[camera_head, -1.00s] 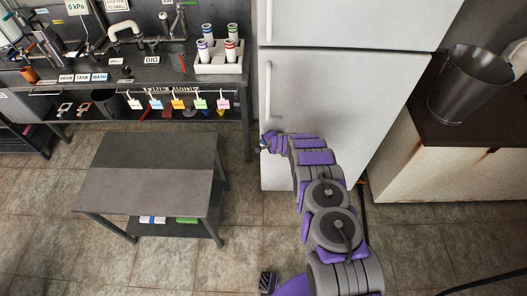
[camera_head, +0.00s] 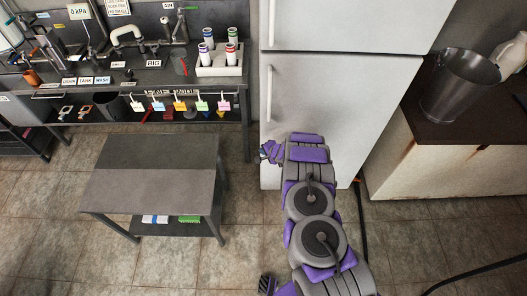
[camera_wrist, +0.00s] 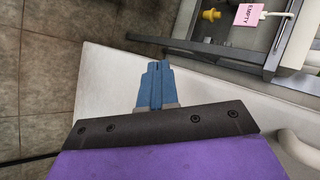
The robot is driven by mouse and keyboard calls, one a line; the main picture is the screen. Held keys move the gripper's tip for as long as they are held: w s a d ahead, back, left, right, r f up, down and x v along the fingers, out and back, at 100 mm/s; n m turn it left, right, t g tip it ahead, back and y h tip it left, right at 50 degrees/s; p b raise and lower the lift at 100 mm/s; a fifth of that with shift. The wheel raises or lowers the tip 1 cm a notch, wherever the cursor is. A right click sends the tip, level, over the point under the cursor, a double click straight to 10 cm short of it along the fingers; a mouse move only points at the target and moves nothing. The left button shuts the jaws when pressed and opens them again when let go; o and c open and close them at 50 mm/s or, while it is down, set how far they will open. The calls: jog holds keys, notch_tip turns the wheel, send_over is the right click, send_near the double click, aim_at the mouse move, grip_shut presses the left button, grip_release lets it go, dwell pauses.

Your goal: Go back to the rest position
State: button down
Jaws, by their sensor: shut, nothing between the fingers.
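My gripper (camera_wrist: 155,88) shows in the wrist view as blue fingers closed together with nothing between them. The white fridge front lies behind the fingers there. In the head view my purple and grey arm reaches out in front of the white fridge (camera_head: 340,95), and my gripper (camera_head: 268,152) is at its far end, near the fridge's left edge. The fingertips are small in that view. I cannot tell whether the gripper touches the fridge.
A grey low table (camera_head: 150,185) stands on the tiled floor at left. Behind it is a workbench (camera_head: 110,90) with a rack of tubes (camera_head: 219,70) and hanging coloured tags. A metal bucket (camera_head: 458,85) stands on the right counter (camera_head: 460,135). Floor between table and fridge is clear.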

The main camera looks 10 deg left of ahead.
jog(key=s+a+r+n+g+y, duration=0.1)
jog(key=s+a+r, duration=0.1)
jog(key=r, duration=0.6)
jog(key=s+a+r+n+g+y, duration=0.1)
jog(key=s+a+r+y, duration=0.15)
jog(key=r, duration=0.55)
jog(key=s+a+r+n+y, duration=0.1)
jog(key=s+a+r, duration=0.15)
jog(key=r, duration=0.45)
jog(key=s+r+n+g, duration=0.2)
jog(key=s+r, duration=0.4)
jog(key=r, duration=0.3)
jog(key=s+r+n+g, duration=0.25)
jog(key=s+r, duration=0.35)
jog(key=r, duration=0.3)
jog(key=s+d+r+n+g+h, duration=0.1)
jog(key=s+d+r+h, duration=0.15)
jog(key=s+d, duration=0.45)
jog(key=s+d+r+n+g+h, duration=0.1)
jog(key=s+d+r+n, duration=0.15)
jog(key=s+d, duration=0.4)
jog(key=s+d+m+h, duration=0.2)
jog(key=s+d+h, duration=0.5)
jog(key=s+d, duration=1.2)
jog(key=shift+s+d+r+m+h, duration=0.35)
jog(key=shift+d+r+m+h, duration=0.1)
jog(key=shift+d, duration=0.7)
jog(key=shift+t, duration=0.25)
